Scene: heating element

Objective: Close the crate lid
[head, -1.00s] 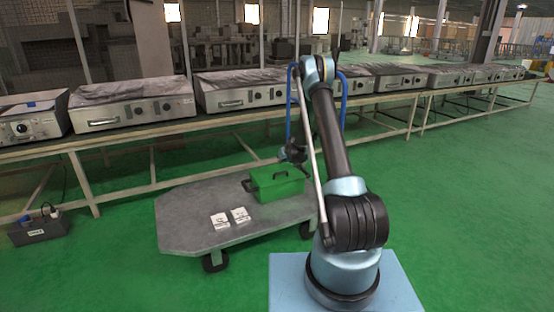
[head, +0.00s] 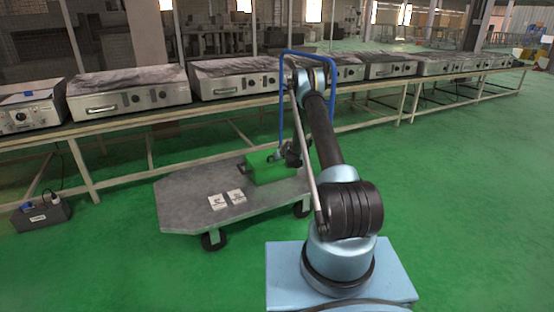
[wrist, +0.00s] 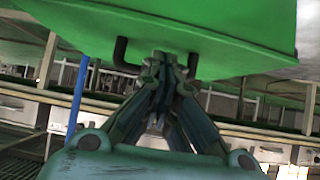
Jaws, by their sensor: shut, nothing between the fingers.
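The green crate (head: 262,172) sits on the grey cart at its back right part. My gripper (head: 281,155) is at the upper right part of the crate, and my wrist hides some of it. In the wrist view the green surface (wrist: 210,22) fills the top of the picture, with a black handle (wrist: 121,52) on it. My gripper (wrist: 170,62) is shut and empty, its fingertips at the handle and close to the green surface. I cannot tell whether they touch it, or how far the lid is open.
The grey cart (head: 185,192) has a blue push handle (head: 282,100) and bears two white cards (head: 226,198). A long bench behind holds several steel heating units (head: 130,92). A dark box (head: 40,215) is on the floor at left. The green floor at right is clear.

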